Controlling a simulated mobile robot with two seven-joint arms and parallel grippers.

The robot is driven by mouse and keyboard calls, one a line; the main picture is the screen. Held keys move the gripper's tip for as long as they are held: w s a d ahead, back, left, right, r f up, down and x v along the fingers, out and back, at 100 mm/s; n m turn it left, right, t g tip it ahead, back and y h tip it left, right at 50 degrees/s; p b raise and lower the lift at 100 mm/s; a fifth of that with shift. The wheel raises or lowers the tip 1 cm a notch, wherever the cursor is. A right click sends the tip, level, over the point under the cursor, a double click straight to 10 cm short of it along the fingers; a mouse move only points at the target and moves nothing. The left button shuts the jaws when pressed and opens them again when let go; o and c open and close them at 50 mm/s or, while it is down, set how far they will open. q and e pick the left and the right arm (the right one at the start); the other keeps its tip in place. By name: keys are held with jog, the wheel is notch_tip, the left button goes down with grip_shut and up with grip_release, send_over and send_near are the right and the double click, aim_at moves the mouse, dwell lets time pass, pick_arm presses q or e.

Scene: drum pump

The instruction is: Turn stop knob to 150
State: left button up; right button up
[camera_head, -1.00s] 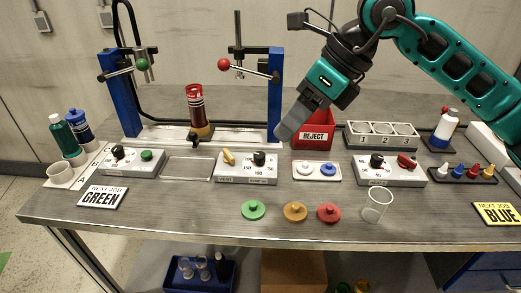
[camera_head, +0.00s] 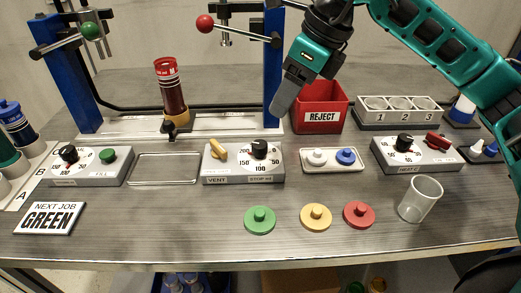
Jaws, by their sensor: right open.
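The stop knob (camera_head: 259,148) is a small black knob on the right half of the grey middle control box (camera_head: 242,178). A numbered dial surrounds it, with 150 among the marks, and a STOP label is below. Where its pointer stands is too small to tell. A yellow vent handle (camera_head: 217,149) is on the same box's left half. My right gripper (camera_head: 280,103) is open and empty, fingers slanting down, above and behind the box and apart from the knob. My left gripper is not in view.
A red reject bin (camera_head: 320,108) is right of the gripper. Colored lidded discs (camera_head: 315,216) lie in front.

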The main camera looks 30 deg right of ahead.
aim_at(260, 144)
jog(key=b+x, duration=0.1)
jog(key=x, duration=1.1)
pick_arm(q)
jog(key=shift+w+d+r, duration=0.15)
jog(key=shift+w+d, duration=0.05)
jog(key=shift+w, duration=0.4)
pick_arm(e)
jog(key=shift+w+f, duration=0.15)
jog(key=shift+f, duration=0.2)
jog(key=c, duration=1)
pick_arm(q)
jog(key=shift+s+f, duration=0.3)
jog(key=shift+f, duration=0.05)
